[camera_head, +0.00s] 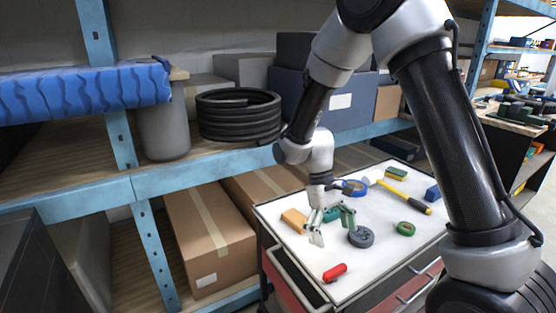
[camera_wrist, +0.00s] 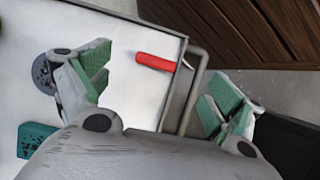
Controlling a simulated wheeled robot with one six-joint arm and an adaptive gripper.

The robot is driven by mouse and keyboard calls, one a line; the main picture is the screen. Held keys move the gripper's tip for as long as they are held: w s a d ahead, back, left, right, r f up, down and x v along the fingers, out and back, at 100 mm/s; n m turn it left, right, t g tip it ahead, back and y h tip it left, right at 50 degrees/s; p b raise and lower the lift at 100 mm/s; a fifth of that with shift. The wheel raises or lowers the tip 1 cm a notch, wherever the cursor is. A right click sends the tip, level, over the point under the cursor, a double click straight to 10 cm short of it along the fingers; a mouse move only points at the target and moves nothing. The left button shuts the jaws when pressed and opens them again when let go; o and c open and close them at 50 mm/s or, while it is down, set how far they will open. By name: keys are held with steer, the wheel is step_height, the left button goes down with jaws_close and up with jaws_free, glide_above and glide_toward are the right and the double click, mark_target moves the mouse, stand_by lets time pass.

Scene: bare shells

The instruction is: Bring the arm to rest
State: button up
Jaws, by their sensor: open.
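My arm reaches from the right side of the head view down over a white-topped cart (camera_head: 300,262). My gripper (camera_head: 331,232) hangs above the cart top, pointing down, with its green-padded fingers spread and nothing between them. In the wrist view my gripper (camera_wrist: 155,95) is wide open, one finger over the cart top and the other past the cart's edge.
Blue-framed shelving (camera_head: 160,185) with boxes and a black coil (camera_head: 240,118) stands close behind and left.

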steer(key=s+d+r+m+t, duration=0.1)
steer(key=s+d+r+t, duration=0.2)
steer(key=r, duration=0.5)
steer(key=s+d+r+m+t+y, duration=0.1)
steer(key=s+d+r+m+t, duration=0.1)
steer(key=s+d+r, duration=0.4)
steer(key=s+d+r+m+t+y, duration=0.1)
steer(key=s+d+r, duration=0.4)
steer(key=r, duration=0.5)
steer(key=d+m+t, duration=0.1)
steer(key=d+t, duration=0.1)
steer(key=shift+s+d+r+t, duration=0.15)
steer(key=shift+s+r+t, duration=0.1)
steer(key=shift+t, duration=0.15)
